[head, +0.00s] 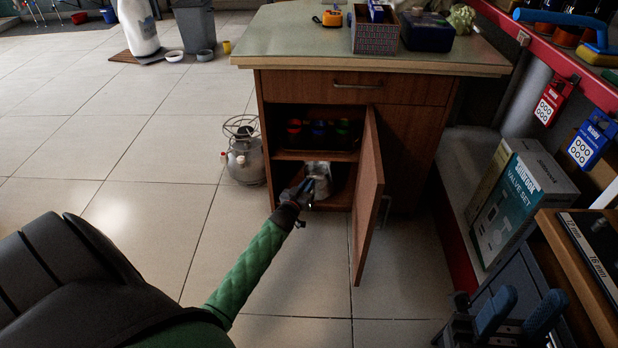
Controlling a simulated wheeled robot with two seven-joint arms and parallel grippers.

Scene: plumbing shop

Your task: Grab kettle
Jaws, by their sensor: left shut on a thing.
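A silver metal kettle (319,172) stands in the lower compartment of the wooden cabinet (395,150). My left gripper (306,187) reaches into the opening from the front left and is shut on the kettle, at its near left side. The exact grip point is dark and small, and my gripper covers part of the kettle. My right gripper (520,312) is at the bottom right with its two blue fingers apart, empty and away from the kettle.
The cabinet door (368,200) stands open just right of the kettle. Dark bottles (318,132) fill the shelf above. A gas cylinder (245,160) stands left of the cabinet. A boxed valve set (520,200) is at right.

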